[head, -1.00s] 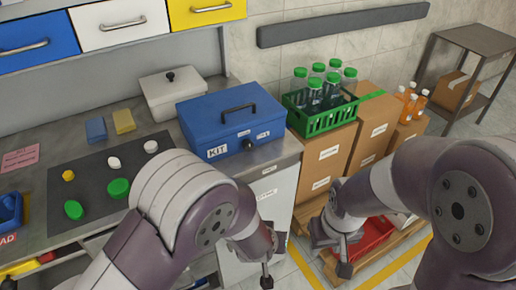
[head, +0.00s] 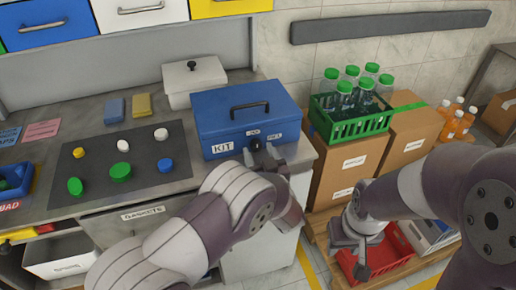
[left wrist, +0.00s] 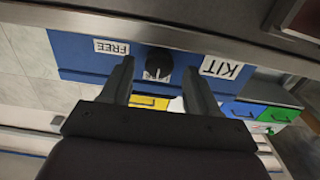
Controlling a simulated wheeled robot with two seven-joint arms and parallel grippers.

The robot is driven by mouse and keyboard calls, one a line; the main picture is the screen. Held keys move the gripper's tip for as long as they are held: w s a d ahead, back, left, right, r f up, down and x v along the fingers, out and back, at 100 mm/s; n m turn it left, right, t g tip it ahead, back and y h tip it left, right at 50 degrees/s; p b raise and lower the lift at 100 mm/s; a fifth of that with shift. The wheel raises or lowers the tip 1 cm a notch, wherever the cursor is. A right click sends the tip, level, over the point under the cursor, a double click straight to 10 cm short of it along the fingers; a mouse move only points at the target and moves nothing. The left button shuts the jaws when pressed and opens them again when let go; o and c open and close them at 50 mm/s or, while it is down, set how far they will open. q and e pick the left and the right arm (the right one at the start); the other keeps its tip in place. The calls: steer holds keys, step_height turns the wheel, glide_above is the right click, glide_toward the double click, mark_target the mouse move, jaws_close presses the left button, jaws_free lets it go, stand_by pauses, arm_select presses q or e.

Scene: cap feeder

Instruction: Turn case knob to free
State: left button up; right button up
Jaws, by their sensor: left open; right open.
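The blue case (head: 225,118) marked KIT stands on the bench in the head view, lid shut, black handle on top. Its black knob is mostly hidden there by my left gripper (head: 264,155), which is at the case's front. In the left wrist view the picture is upside down. The knob (left wrist: 158,63) shows on the case front (left wrist: 75,57), between the FREE label (left wrist: 111,47) and the KIT label (left wrist: 221,68). My left gripper (left wrist: 156,72) is open, one finger on each side of the knob, with visible gaps. My right gripper (head: 362,268) is open and empty, low at the right.
A dark mat (head: 90,182) with several coloured caps lies left of the case. A white lidded box (head: 190,82) stands behind it. Right are a green bottle crate (head: 350,128), cardboard boxes (head: 340,170) and a red bin (head: 385,255) on the floor pallet.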

arm_select(q)
steer(key=shift+x, duration=0.9)
steer(key=shift+d, duration=0.1)
steer(key=c, duration=1)
